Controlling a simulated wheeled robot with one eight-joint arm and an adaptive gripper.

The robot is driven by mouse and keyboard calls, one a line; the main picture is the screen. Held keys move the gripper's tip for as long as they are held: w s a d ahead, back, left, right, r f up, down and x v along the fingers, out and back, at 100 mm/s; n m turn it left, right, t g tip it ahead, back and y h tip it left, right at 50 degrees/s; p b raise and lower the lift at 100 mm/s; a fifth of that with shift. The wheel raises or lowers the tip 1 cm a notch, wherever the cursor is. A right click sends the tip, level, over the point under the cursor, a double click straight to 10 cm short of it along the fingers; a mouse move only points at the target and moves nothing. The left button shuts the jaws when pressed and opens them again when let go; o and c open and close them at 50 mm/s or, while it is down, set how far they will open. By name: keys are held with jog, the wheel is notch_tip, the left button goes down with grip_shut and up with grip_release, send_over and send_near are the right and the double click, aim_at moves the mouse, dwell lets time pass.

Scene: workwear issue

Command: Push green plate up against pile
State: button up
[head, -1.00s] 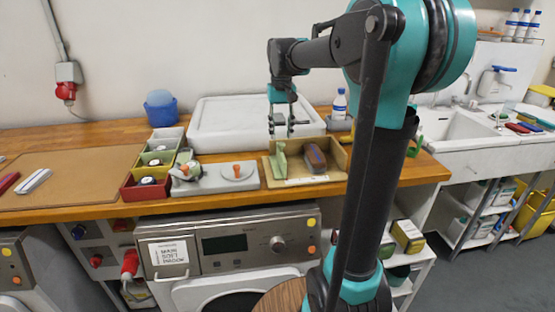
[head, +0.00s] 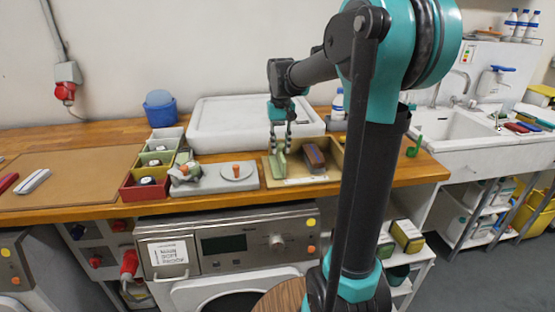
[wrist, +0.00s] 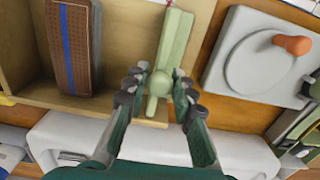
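The pale green plate (wrist: 172,50) stands on edge in a shallow wooden tray (head: 316,180); it also shows in the head view (head: 281,164). A rounded green knob (wrist: 160,83) sticks up from its near end in the wrist view. My gripper (wrist: 159,88) has one finger on each side of the knob. Whether the fingers touch it is unclear.
A grey block with a round disc and an orange knob (head: 236,171) sits left of the tray. A white lidded box (head: 208,142) stands behind. Red, yellow and green bins (head: 138,190) are further left. The tray wall borders the plate and pile.

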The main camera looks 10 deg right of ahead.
jog(key=shift+c, duration=1.4)
jog(key=shift+d, duration=0.1)
jog(key=shift+d, duration=6.75)
jog(key=o, duration=0.7)
jog(key=shift+r, duration=4)
